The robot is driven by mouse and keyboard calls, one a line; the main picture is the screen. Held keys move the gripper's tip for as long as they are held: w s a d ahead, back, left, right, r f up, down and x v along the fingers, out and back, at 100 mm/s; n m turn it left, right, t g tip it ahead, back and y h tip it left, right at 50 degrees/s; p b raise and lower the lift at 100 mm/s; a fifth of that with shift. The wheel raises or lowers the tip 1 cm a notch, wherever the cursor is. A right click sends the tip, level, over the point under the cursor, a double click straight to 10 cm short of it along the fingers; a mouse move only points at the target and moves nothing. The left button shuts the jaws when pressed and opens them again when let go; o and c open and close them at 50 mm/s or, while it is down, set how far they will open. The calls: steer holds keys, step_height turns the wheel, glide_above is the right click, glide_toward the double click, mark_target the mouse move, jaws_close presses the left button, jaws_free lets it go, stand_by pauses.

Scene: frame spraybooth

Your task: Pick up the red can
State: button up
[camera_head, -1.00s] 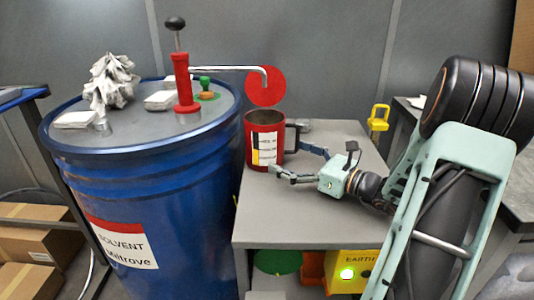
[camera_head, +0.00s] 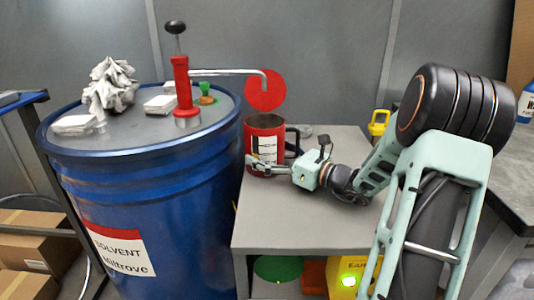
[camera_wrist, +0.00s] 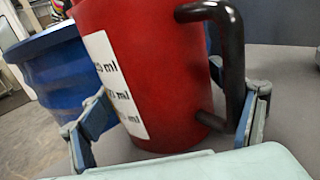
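The red can (camera_head: 262,127) stands upright on the grey tabletop, below the spout of a red pump. It has an open top, a white measuring label and a black handle on its right side. In the wrist view the red can (camera_wrist: 155,70) fills the middle, with its handle toward the right finger. My gripper (camera_head: 272,152) is open at the can's lower front. In the wrist view my gripper (camera_wrist: 180,98) has one finger left of the can by the label and the other at the handle. I cannot tell whether either finger touches.
A blue solvent drum (camera_head: 150,190) stands close left of the can, carrying the red hand pump (camera_head: 182,85) whose spout reaches over the can. A yellow clamp-like object (camera_head: 379,122) is at the back right. The grey tabletop (camera_head: 290,225) is clear in front.

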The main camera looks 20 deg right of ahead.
mark_target(268, 139)
steer(key=shift+r, duration=0.15)
steer(key=c, duration=1.4)
steer(key=shift+c, duration=0.2)
steer(key=shift+r+p, duration=0.95)
steer(key=shift+r, duration=0.7)
steer(key=shift+s+d+r, duration=0.2)
steer(key=p+v, duration=0.4)
steer(key=v, duration=1.3)
steer(key=shift+s+d+f, duration=0.15)
steer(key=shift+s+f, duration=0.05)
steer(key=shift+c, duration=0.2)
